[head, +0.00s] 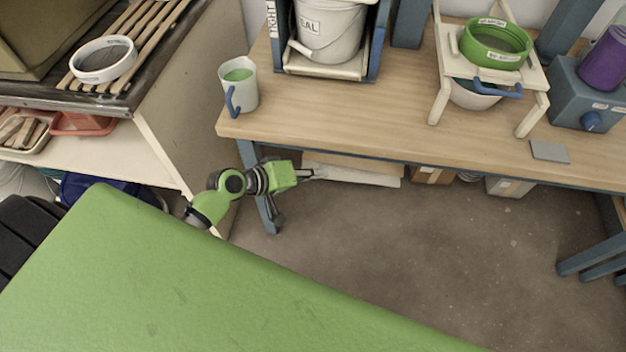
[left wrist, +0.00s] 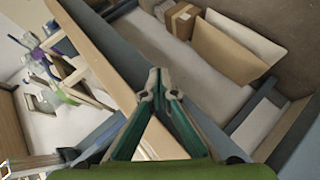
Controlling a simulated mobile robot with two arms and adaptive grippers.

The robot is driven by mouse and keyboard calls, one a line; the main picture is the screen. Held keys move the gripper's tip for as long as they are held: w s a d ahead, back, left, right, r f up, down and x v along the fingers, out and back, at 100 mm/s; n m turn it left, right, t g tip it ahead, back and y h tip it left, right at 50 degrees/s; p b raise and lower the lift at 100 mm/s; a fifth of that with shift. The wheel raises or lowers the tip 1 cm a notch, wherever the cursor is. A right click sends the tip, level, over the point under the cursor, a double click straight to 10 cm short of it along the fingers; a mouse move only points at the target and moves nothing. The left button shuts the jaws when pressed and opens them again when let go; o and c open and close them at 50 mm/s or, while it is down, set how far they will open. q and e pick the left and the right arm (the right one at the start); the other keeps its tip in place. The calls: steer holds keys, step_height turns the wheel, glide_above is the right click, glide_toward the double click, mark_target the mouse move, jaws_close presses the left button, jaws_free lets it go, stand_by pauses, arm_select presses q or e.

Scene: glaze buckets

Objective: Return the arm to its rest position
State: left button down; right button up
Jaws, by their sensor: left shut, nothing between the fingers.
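My left gripper (head: 316,174) is shut and empty in the head view, in the air in front of the wooden table's front edge. Its arm comes in from behind my green body at the lower left. In the left wrist view the gripper's fingertips (left wrist: 157,76) meet, with nothing between them. The table's edge and the shelf beneath it lie beyond the fingers there. My right gripper is in neither view.
The wooden table (head: 400,130) holds a mug (head: 248,95) with green contents near its left corner, a white bucket (head: 330,38), a green sieve (head: 482,60) on a stand and a purple cup (head: 602,62). A white ring (head: 88,74) rests on slats at left. Floor at right is open.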

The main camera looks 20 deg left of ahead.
arm_select(q)
steer(key=shift+s+a+f, duration=0.15)
steer(key=shift+s+f, duration=0.05)
steer(key=shift+f, duration=0.3)
steer(key=shift+s+a+f, duration=0.15)
steer(key=shift+s+f, duration=0.05)
steer(key=shift+f, duration=0.25)
steer(key=s+a+f+g+y, duration=0.15)
steer(key=s+f, duration=0.25)
steer(key=f, duration=0.4)
steer(key=s+a+f+m+g+y, duration=0.1)
steer(key=s+a+f+y, duration=0.1)
steer(key=s+f, duration=0.35)
steer(key=s+a+f+g+y, duration=0.1)
steer(key=s+a+f, duration=0.15)
steer(key=f, duration=0.65)
steer(key=s+f+m+g, duration=0.1)
steer(key=s+f, duration=0.4)
steer(key=s, duration=0.5)
steer(key=s+d+f+m+g+y, duration=0.1)
steer(key=s+f, duration=0.4)
steer(key=s, duration=0.5)
steer(key=s+d+f+m+g+y, duration=0.1)
steer(key=s+f+m+g, duration=0.2)
steer(key=s+f, duration=0.3)
steer(key=s+m, duration=0.1)
steer(key=s, duration=0.3)
steer(key=shift+s+m, duration=0.15)
steer(key=shift+m, duration=0.25)
